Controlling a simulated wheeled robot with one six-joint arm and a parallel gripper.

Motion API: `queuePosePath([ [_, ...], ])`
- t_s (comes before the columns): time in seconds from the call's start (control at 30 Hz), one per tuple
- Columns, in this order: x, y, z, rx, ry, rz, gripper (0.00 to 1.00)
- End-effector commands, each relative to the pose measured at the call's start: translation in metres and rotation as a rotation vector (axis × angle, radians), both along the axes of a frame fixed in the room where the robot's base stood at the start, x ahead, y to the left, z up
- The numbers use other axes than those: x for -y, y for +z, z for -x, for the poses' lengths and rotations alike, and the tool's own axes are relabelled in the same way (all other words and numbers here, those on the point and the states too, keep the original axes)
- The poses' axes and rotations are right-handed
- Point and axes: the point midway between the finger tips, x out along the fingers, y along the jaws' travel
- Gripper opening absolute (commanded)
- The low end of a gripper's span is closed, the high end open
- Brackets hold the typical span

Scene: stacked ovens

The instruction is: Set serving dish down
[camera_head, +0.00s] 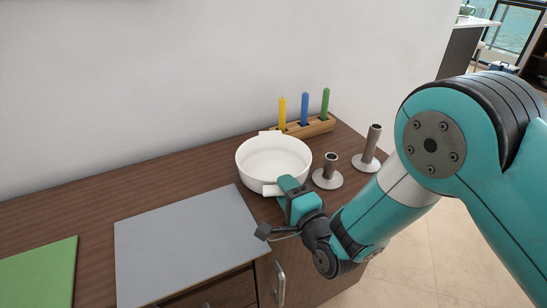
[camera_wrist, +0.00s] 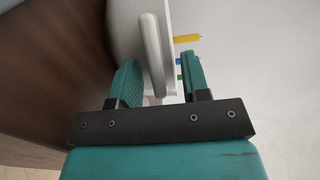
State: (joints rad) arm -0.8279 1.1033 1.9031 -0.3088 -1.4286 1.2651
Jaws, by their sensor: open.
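The serving dish (camera_head: 273,158) is a white round bowl with side handles. It appears to rest upright on the brown wooden counter (camera_head: 190,160), to the right of the grey mat (camera_head: 185,240). My gripper (camera_head: 284,188) is at the dish's near handle. In the wrist view, my gripper (camera_wrist: 160,78) has its two teal fingers apart, with the white handle (camera_wrist: 153,60) of the dish (camera_wrist: 124,28) between them. Whether either finger touches the handle is hard to tell. The dish's underside is hidden in the head view.
A wooden block (camera_head: 310,128) holding yellow, blue and green sticks stands close behind the dish. Two grey metal holders (camera_head: 328,178) (camera_head: 368,162) stand to its right. A green mat (camera_head: 40,275) lies at the far left. The counter's left back is clear.

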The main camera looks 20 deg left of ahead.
Motion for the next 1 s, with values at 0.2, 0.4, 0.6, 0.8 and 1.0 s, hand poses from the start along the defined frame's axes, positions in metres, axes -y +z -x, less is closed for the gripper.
queuePosePath([
  [0.2, -0.0019, -0.0009, -0.0018, 0.001, 0.000, 0.001, 0.43],
  [0.4, -0.0018, -0.0010, -0.0016, 0.000, 0.000, 0.000, 0.24],
  [0.6, -0.0015, -0.0022, -0.0014, -0.002, 0.000, 0.002, 0.00],
  [0.8, -0.0017, -0.0013, -0.0017, 0.000, 0.000, 0.000, 0.00],
  [1.0, -0.0013, 0.0028, -0.0015, -0.003, 0.000, 0.002, 0.00],
])
